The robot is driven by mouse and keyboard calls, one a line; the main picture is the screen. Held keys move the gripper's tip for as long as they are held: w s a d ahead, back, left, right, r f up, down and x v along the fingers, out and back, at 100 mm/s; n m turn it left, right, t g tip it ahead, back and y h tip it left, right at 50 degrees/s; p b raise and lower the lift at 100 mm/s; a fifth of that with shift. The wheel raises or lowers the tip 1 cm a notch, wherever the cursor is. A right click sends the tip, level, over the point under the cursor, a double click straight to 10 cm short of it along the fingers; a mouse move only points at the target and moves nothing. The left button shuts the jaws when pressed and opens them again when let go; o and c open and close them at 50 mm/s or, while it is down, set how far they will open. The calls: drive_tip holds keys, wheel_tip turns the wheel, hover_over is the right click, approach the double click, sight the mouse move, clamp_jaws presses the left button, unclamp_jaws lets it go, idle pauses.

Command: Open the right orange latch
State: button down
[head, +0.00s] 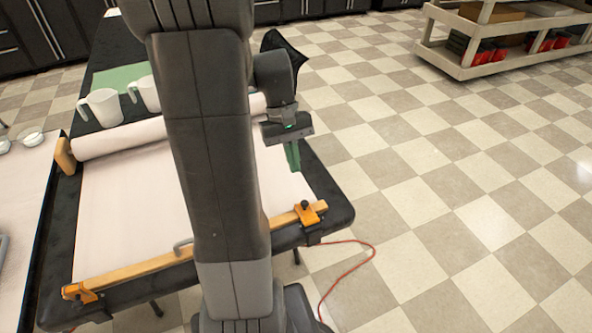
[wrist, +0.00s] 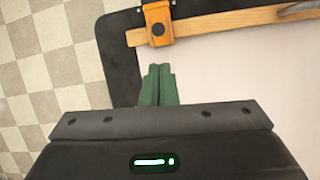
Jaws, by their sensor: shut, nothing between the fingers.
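The right orange latch (head: 308,212) sits on the right end of a wooden bar (head: 140,270), with a dark knob on it, at the table's front right corner. In the wrist view the same latch (wrist: 158,22) lies across the bar (wrist: 230,25) at the top. My gripper (head: 293,157) hangs above the right side of the table, farther back than the latch. Its green fingers (wrist: 158,85) are together and empty, pointing toward the latch and apart from it. A left orange latch (head: 80,292) holds the bar's other end. My arm hides part of the bar.
A paper roll (head: 125,137) lies across the black table (head: 335,190), its sheet spread to the bar. White mugs (head: 100,107) stand behind it. A red cable (head: 350,262) lies on the floor near the right corner. Open floor is on the right.

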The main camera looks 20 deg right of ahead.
sight(307, 211)
drive_tip(key=b+x, duration=0.1)
drive_tip(key=x, duration=0.7)
drive_tip(key=shift+f, duration=0.2)
drive_tip(key=shift+r, duration=0.15)
drive_tip(key=shift+s+r+t, duration=0.1)
drive_tip(key=shift+s+t, duration=0.1)
drive_tip(key=shift+t, duration=0.2)
